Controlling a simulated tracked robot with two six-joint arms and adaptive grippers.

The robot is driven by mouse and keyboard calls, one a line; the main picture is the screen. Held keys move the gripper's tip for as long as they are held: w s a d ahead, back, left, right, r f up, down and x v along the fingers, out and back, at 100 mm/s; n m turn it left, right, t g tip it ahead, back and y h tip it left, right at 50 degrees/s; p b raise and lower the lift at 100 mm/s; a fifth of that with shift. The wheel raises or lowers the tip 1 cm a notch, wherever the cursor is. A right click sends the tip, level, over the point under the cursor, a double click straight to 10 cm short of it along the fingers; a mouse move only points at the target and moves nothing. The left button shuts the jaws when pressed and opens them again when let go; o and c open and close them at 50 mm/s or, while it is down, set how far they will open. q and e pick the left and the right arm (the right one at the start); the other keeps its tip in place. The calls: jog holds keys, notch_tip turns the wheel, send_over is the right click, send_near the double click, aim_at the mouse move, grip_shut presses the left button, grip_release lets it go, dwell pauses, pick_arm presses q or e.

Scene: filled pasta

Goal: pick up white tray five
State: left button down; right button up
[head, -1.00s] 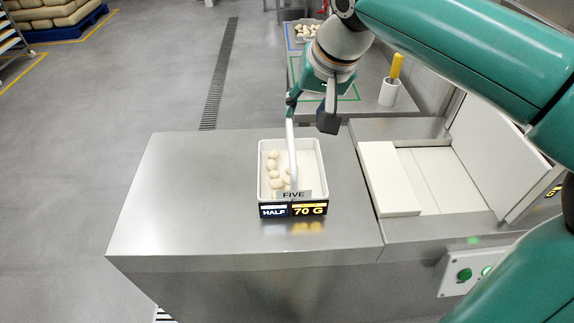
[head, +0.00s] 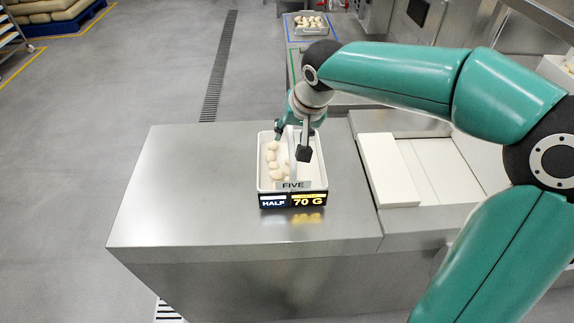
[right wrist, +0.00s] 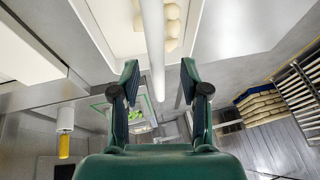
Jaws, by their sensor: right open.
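White tray five (head: 314,172) sits on the steel counter (head: 190,190), with pale filled pasta (head: 272,160) along its left side. Its front carries a FIVE plate and a label reading HALF and 70 G. A white handle bar (head: 292,165) runs over it from back to front. My right gripper (head: 292,143) is open over the back part of the tray. In the right wrist view the bar (right wrist: 154,45) lies between the open fingers of the gripper (right wrist: 160,72), with a gap on each side; the tray (right wrist: 112,30) is beyond. My left gripper is not in view.
Another tray of pasta (head: 307,30) stands at the back inside a blue outline. A white slab (head: 389,168) lies right of tray five. The counter left of the tray is clear.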

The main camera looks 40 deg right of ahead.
aim_at(291, 136)
jog(key=shift+x, duration=1.55)
grip_shut()
